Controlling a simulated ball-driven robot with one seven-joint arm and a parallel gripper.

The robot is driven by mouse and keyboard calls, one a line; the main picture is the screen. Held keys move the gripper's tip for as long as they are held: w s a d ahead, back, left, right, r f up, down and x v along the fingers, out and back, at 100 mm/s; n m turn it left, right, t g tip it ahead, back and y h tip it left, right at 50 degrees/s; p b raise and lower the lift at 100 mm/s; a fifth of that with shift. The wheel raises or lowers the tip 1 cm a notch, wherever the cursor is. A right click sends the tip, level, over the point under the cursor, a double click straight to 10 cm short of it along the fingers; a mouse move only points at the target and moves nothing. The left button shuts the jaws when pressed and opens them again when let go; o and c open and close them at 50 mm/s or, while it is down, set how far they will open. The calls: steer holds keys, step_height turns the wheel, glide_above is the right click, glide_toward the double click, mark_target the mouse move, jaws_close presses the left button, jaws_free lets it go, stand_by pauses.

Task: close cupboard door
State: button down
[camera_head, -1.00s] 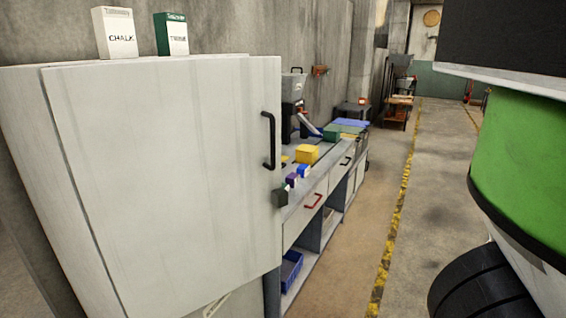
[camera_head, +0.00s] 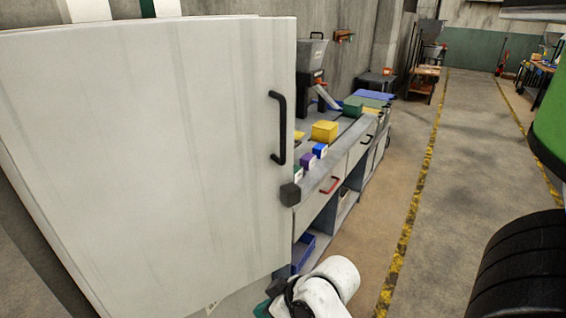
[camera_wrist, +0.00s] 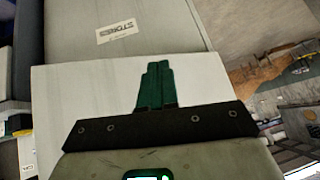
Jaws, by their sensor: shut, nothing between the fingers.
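The pale grey cupboard door (camera_head: 170,150) fills the left of the head view, its outer face towards me. Its black bar handle (camera_head: 279,128) is near the right edge. I cannot tell how far the door stands from its frame. My gripper (camera_wrist: 157,65) shows green fingers pressed together and empty in the wrist view, in front of a white panel (camera_wrist: 85,92) that looks like the door. Whether they touch it is unclear. Beyond is a grey panel with a STORES label (camera_wrist: 116,31). In the head view my arm is low, beside the door's bottom edge; the fingers are mostly hidden.
A workbench right of the cupboard carries a yellow box (camera_head: 324,131), a green box (camera_head: 352,110) and small coloured boxes. A blue bin (camera_head: 303,251) sits below. The floor (camera_head: 465,170) beyond is clear, with a yellow line.

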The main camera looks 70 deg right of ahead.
steer(key=s+d+r+m+t+h, duration=0.2)
steer(key=s+d+r+t+h, duration=0.25)
steer(key=d+r, duration=0.55)
steer(key=s+d+r+m+t+h, duration=0.1)
steer(key=s+d+r+t+h, duration=0.3)
steer(key=d+r, duration=0.65)
steer(key=shift+g, duration=0.35)
steer(key=x, duration=0.4)
steer(key=a+r+x, duration=0.1)
steer(key=x, duration=0.4)
steer(key=w+a+x, duration=0.1)
steer(key=x, duration=0.3)
steer(key=shift+w+d+r+b, duration=0.15)
steer(key=shift+w+r+b, duration=0.05)
steer(key=shift+b, duration=0.2)
steer(key=shift+w+d+f, duration=0.1)
steer(key=shift+w+d, duration=0.15)
steer(key=shift+w, duration=0.2)
